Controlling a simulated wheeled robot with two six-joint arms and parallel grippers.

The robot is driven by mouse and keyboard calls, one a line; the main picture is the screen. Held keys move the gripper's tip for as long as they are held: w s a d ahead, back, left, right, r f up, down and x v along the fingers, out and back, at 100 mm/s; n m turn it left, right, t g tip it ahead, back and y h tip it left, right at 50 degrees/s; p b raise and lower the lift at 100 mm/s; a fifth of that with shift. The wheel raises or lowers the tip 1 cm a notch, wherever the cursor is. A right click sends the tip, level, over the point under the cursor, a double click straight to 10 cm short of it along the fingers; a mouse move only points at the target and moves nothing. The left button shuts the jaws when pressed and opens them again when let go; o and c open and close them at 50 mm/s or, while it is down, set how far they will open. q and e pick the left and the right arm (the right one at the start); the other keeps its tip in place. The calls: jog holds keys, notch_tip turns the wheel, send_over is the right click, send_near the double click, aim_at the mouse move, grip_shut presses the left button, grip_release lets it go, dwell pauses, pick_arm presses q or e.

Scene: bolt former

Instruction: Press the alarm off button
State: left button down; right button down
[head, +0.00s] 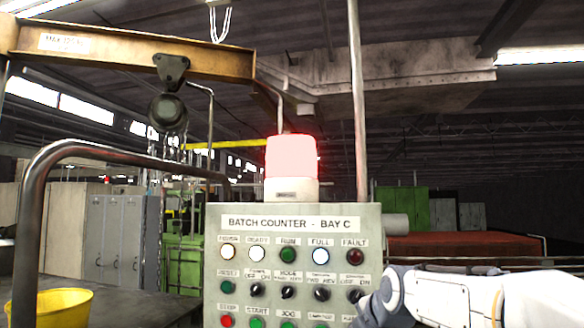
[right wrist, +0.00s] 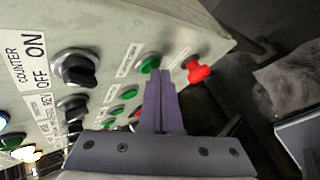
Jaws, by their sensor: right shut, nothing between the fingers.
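The grey control panel (head: 213,255), headed "BATCH COUNTER - BAY C", stands in the middle of the head view. A lit red beacon (head: 291,158) is on top of it. My right gripper (right wrist: 160,75) is shut and empty, its purple fingertips close to the panel face. They lie right beside a green button (right wrist: 151,64); I cannot tell whether they touch it. The label by that button is too small to read, so I cannot confirm which button is alarm off. In the head view my right arm covers the panel's lower right. My left gripper is not in view.
A red mushroom button (right wrist: 198,72) sits just right of the fingertips in the right wrist view. A black selector knob (right wrist: 77,68) marked "COUNTER OFF ON" is to the left. A curved metal rail (head: 33,210) and yellow bucket (head: 50,305) stand left of the panel.

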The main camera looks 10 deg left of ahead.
jog(key=shift+w, duration=0.2)
jog(key=shift+s, duration=0.1)
jog(key=shift+s+b, duration=0.35)
jog(key=s+b, duration=0.3)
jog(key=s, duration=0.3)
jog(key=shift+a, duration=0.15)
dwell(0.4)
dwell(0.4)
